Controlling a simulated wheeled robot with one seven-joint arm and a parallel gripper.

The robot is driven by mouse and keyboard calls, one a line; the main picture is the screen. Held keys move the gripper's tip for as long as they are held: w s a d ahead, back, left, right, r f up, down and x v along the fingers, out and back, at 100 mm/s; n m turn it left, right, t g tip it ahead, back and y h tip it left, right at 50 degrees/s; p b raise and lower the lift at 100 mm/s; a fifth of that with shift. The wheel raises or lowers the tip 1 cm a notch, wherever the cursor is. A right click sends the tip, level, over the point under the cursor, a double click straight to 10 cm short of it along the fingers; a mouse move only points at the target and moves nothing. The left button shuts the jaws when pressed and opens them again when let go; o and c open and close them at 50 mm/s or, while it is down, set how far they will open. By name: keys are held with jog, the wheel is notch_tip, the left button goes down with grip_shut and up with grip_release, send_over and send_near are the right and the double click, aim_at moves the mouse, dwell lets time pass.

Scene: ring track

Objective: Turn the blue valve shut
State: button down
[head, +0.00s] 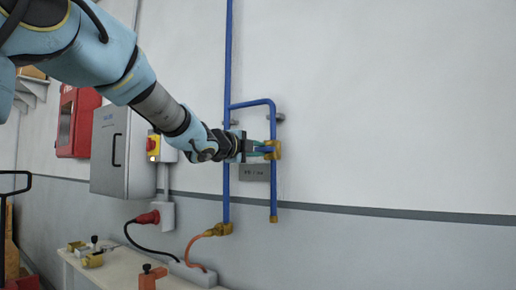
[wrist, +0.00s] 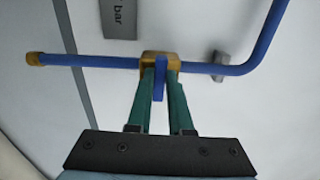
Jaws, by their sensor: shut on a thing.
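The blue valve has a brass body (head: 277,150) on a vertical blue pipe branch on the wall. In the wrist view the brass body (wrist: 159,58) shows at the fingertips. Its blue lever (wrist: 159,88) stands between my two teal fingers and points across the pipe in that view. My gripper (head: 264,150) reaches in from the left and is shut on the lever. In the wrist view my gripper (wrist: 161,84) shows its fingers on both sides of the lever. In the head view the fingers partly hide the lever.
A small grey plate (head: 254,172) is behind my gripper. A second blue pipe (head: 226,190) runs down to a brass fitting (head: 219,229) with an orange hose. A grey cabinet (head: 118,160) hangs left, and a bench (head: 125,270) stands below. The wall to the right is clear.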

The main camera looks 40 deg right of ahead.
jog(key=shift+n, duration=0.3)
jog(key=c, duration=0.8)
grip_release()
jog(key=shift+a, duration=0.1)
jog(key=b+v, duration=0.2)
jog(key=v, duration=0.8)
jog(key=shift+s+a, duration=0.1)
jog(key=shift+a, duration=0.2)
jog(key=shift+f, duration=0.1)
